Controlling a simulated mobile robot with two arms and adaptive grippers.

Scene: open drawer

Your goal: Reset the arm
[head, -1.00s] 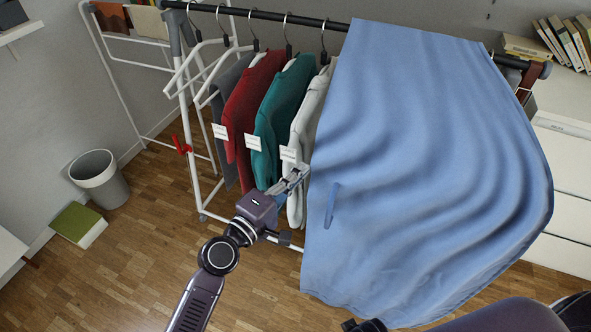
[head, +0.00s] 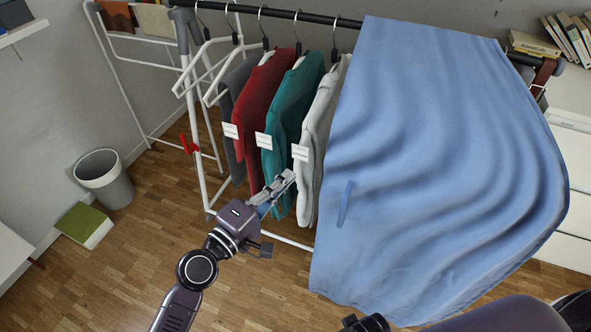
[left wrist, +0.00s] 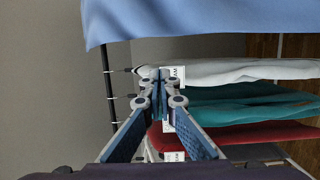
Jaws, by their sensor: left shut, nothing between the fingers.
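My left gripper (head: 283,185) is shut and empty in the head view. It hovers in front of the hanging clothes, by the lower part of the teal garment (head: 287,110) and left of the white garment (head: 320,130). In the left wrist view my left gripper (left wrist: 160,80) shows with its fingertips together, the garments behind it. My right gripper does not show clearly; only dark parts of my own body are at the bottom right of the head view.
A clothes rack (head: 280,13) holds a red garment (head: 262,100), a grey one (head: 236,90) and a large blue cloth (head: 430,170) on the right. Wooden floor lies open at the lower left.

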